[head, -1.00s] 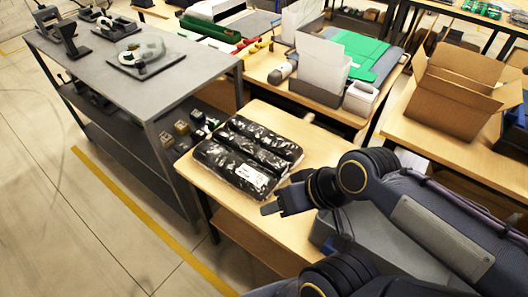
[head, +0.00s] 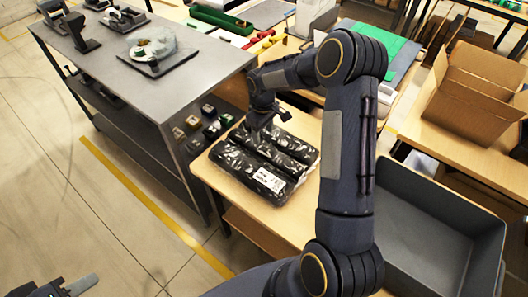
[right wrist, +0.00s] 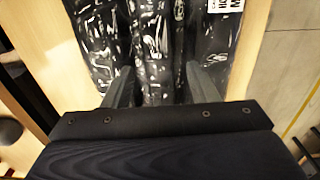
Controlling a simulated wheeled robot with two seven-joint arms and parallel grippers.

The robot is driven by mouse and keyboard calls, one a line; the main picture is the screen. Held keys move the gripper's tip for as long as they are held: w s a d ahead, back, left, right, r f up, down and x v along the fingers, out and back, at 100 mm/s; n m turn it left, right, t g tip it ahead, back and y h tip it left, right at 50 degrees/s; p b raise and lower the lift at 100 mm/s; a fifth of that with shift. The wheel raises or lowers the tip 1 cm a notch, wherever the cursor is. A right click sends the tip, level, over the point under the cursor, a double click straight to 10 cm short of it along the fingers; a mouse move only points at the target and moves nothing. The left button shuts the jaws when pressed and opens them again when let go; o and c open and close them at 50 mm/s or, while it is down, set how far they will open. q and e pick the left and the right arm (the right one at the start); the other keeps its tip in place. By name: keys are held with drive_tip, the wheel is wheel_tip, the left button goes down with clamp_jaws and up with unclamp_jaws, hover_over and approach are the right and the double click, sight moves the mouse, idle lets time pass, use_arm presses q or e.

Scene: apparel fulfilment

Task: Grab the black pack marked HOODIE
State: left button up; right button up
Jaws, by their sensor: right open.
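The black pack (head: 242,166), in clear shiny film with long rolled sections, lies flat on the wooden table. Its white label faces up at the near right end; the print is too small to read in the head view and is cut off in the right wrist view. My right gripper (head: 259,130) is over the pack's far left part. In the right wrist view its open fingers (right wrist: 163,86) straddle part of the pack (right wrist: 155,45); whether they touch it I cannot tell. My left gripper (head: 72,287) is partly in view at the bottom left, away from the pack.
A grey metal table (head: 165,85) with fixtures stands left of the wooden table (head: 222,186), small boxes (head: 210,129) on its shelf. An empty grey bin (head: 435,205) is at the right, an open cardboard box (head: 470,95) behind it. My right arm hides part of the wooden table.

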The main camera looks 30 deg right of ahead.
sight(264, 148)
drive_tip(key=f+p, duration=0.2)
drive_tip(key=f, duration=0.6)
drive_tip(key=shift+d+f, duration=0.1)
drive_tip(key=shift+d, duration=0.1)
drive_tip(key=shift+c, duration=0.2)
drive_tip(key=shift+w, duration=0.1)
clamp_jaws()
